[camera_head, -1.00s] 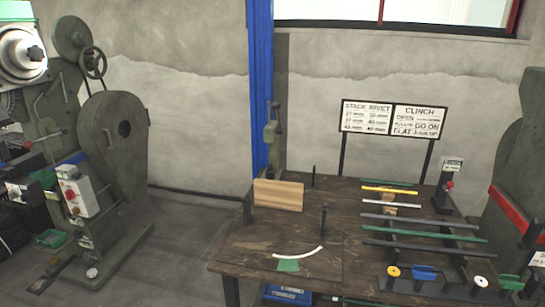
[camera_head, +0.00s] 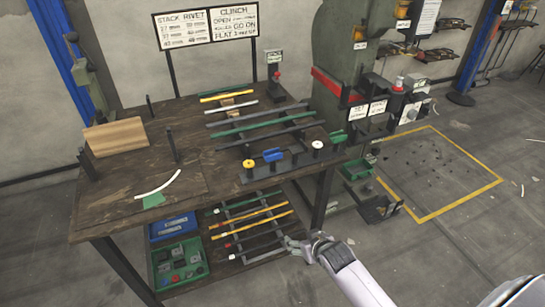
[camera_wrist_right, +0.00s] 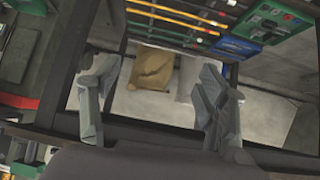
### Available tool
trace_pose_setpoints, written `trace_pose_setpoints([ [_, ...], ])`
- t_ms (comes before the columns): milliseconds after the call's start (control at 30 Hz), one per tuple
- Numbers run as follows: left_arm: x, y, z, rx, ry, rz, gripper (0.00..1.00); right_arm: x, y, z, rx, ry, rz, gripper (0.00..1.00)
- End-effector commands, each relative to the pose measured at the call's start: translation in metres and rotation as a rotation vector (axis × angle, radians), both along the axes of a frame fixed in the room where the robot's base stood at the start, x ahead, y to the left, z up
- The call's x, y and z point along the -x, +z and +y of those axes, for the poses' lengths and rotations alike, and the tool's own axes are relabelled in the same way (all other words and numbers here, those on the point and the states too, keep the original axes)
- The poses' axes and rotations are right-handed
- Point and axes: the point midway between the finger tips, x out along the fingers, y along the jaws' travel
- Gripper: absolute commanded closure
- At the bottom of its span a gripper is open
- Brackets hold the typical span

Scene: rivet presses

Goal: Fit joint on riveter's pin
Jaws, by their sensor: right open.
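The riveter (camera_head: 345,70) is a tall grey-green press with a red bar, standing right of the table in the head view. I cannot make out its pin. I cannot tell which part is the joint; small grey parts lie in a green bin (camera_head: 182,262) on the lower shelf. My right gripper (camera_head: 302,243) is in front of the shelf's right end, below the tabletop. In the right wrist view its two fingers (camera_wrist_right: 157,105) are spread wide with nothing between them. My left gripper is not in view.
The wooden table (camera_head: 110,205) holds a rack of coloured rods (camera_head: 265,125), a wooden block (camera_head: 115,137) and a curved white strip (camera_head: 160,187). A blue bin (camera_head: 172,226) stands behind the green one.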

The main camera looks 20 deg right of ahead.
Motion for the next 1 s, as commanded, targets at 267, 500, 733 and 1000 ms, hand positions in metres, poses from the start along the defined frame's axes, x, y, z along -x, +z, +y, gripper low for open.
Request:
trace_pose_setpoints([
  [267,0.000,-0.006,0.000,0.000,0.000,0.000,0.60,-0.032,0.204,0.008,-0.023,0.011,-0.296,0.32],
  [500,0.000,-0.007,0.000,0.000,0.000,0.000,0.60,-0.024,0.264,0.015,-0.029,0.024,-0.384,0.32],
  [733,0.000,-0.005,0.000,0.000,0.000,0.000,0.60,-0.060,0.252,0.016,-0.030,0.024,-0.387,0.32],
  [1000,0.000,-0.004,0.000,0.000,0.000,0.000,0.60,-0.112,0.230,0.016,-0.030,0.024,-0.387,0.32],
])
